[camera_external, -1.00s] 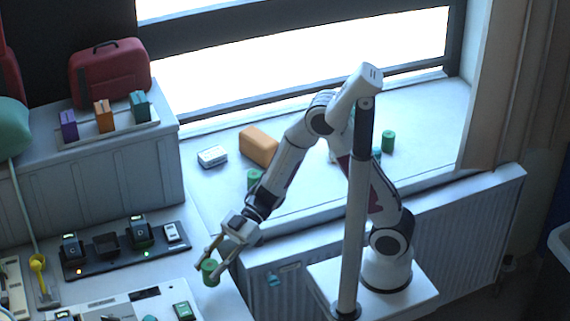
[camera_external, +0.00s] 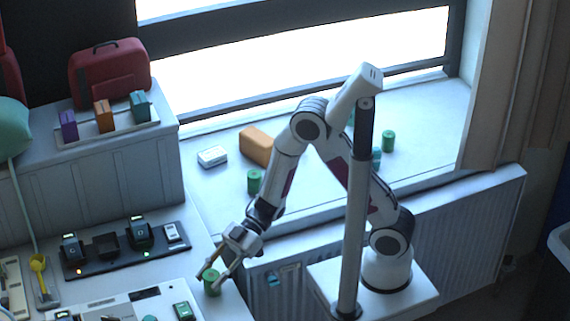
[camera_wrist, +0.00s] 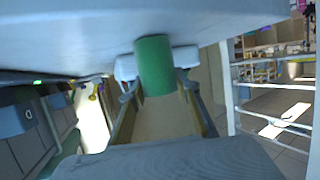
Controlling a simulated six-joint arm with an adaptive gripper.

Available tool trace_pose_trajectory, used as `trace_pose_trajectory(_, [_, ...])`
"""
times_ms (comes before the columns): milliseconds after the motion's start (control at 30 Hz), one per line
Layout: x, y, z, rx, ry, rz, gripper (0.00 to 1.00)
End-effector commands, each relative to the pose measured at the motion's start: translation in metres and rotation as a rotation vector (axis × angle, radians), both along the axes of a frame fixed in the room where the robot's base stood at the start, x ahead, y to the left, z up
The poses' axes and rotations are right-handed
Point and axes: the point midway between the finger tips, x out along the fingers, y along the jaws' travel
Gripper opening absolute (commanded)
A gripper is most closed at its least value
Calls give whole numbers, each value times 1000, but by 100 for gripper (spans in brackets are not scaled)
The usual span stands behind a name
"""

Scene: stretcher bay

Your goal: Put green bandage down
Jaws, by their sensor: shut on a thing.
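The green bandage (camera_external: 212,282) is a small green cylinder, low in the external view, near the right edge of the white counter. My gripper (camera_external: 218,277) is shut on it, with a finger on either side. In the wrist view the bandage (camera_wrist: 154,66) is between the fingertips (camera_wrist: 156,88), against the pale counter surface. It looks upright in the external view. I cannot tell whether its base touches the counter.
Green rolls stand on the window sill, one (camera_external: 254,181) near my forearm and one (camera_external: 388,141) farther right. An orange pouch (camera_external: 256,146) and a white box (camera_external: 212,157) lie there too. A black charger strip (camera_external: 107,249) and a white device (camera_external: 118,309) are left of my gripper.

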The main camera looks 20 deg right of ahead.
Motion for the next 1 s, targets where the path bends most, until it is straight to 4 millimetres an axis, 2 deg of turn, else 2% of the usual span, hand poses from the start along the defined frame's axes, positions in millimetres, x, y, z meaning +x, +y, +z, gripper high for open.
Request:
trace_pose_trajectory(167, [0, 0, -3, 0, 1, 0, 10])
trace_pose_trajectory(200, [0, 0, -3, 0, 0, 0, 40])
trace_pose_trajectory(233, [0, 0, -3, 0, 0, 0, 47])
trace_pose_trajectory(800, [0, 0, 1, 0, 0, 0, 48])
trace_pose_trajectory(1000, [7, -12, 5, 0, 0, -2, 48])
